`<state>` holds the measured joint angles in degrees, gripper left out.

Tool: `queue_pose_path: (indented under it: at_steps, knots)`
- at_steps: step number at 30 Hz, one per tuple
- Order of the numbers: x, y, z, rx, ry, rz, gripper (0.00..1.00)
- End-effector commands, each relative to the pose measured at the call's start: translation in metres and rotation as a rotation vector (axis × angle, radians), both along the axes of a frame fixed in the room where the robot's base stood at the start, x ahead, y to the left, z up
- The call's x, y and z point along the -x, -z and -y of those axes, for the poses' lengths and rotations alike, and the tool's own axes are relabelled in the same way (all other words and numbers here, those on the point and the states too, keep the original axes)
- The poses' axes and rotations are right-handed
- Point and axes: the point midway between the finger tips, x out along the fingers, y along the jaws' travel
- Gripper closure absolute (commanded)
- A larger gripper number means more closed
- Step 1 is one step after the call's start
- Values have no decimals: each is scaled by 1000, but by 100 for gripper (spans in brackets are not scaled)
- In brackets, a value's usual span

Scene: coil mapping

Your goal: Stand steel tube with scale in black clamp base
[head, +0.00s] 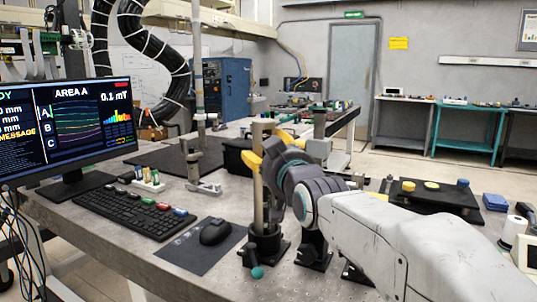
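The steel tube (258,195) is upright and looks tan-grey; scale marks are too small to read. Its lower end meets the ring of the black clamp base (265,243) and appears to be inside it; the bottom is hidden. The base stands on the bench and has a teal knob (257,272) at its front. My gripper (257,153), with yellow fingers, is at the tube's upper part. The fingers show on both sides of the tube and look closed on it, though the contact is partly hidden.
Another black base (313,253) stands just right, partly behind my arm. A mouse (215,232) on a dark mat, a keyboard (133,210) and a monitor (70,130) are at left. A tall pole (198,80) stands behind.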

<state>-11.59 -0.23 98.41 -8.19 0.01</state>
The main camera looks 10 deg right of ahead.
Motion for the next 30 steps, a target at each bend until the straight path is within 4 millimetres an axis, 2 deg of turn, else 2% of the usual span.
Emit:
queue_pose_path:
  at_steps: [1,9,20,23,30]
  knots:
    - [1,-3,0,-1,0,6,31]
    - [0,-1,0,0,0,1,8]
    - [5,1,1,1,0,-4,8]
    - [14,1,3,1,0,-3,8]
    - [52,-1,11,0,0,1,8]
